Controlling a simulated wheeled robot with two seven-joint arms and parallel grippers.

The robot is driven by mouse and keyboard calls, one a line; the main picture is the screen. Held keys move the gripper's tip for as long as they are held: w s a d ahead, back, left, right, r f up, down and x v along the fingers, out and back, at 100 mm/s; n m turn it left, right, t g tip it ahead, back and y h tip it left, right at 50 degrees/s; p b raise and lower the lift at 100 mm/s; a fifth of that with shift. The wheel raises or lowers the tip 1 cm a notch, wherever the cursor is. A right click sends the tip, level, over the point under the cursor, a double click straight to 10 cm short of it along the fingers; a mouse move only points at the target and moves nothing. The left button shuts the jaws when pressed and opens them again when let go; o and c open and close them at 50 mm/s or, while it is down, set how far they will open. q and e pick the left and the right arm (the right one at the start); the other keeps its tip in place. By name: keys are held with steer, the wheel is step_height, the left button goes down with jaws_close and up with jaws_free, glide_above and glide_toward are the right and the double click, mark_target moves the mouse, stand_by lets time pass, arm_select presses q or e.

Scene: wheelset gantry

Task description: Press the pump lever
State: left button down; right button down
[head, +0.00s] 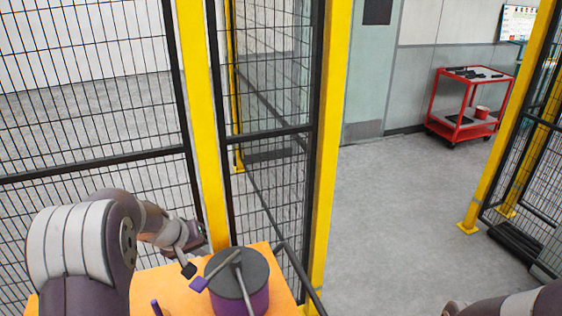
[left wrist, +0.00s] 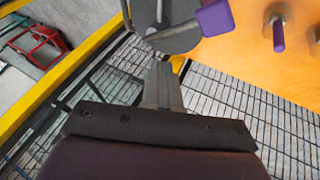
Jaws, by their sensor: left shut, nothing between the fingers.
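The pump (head: 256,297) is a purple cylinder with a dark grey round top, on an orange surface. Its lever (head: 224,266) is a grey bar across the top that ends in a purple grip (head: 199,285) on the left. My left gripper (head: 188,268) is shut and empty, just above and left of the purple grip, apparently apart from it. In the left wrist view the shut fingers (left wrist: 160,68) point at the pump's grey top (left wrist: 172,40), with the purple grip (left wrist: 215,18) to their right. Contact cannot be judged. My right gripper is not in view.
The orange surface (head: 284,262) carries a small purple peg (head: 156,307) at the front. A dark rail edges it on the right. Mesh fence and a yellow post (head: 201,120) stand close behind. A red cart (head: 469,103) stands far right, with open grey floor before it.

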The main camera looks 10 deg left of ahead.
mark_target(197, 278)
arm_select(q)
steer(key=s+d+f+m+g+y+b, duration=0.1)
steer(key=s+d+f+m+g+b, duration=0.1)
steer(key=s+d, duration=0.4)
steer(key=s+d+f+m+g+y+b, duration=0.1)
steer(key=s+d+f, duration=0.5)
steer(key=s, duration=0.7)
steer(key=m+g+b, duration=0.1)
steer(key=m+b, duration=0.1)
steer(key=shift+s+d+m+g, duration=0.15)
steer(key=shift+s+m+g, duration=0.05)
steer(key=shift+m+g, duration=0.2)
steer(key=shift+r, duration=0.1)
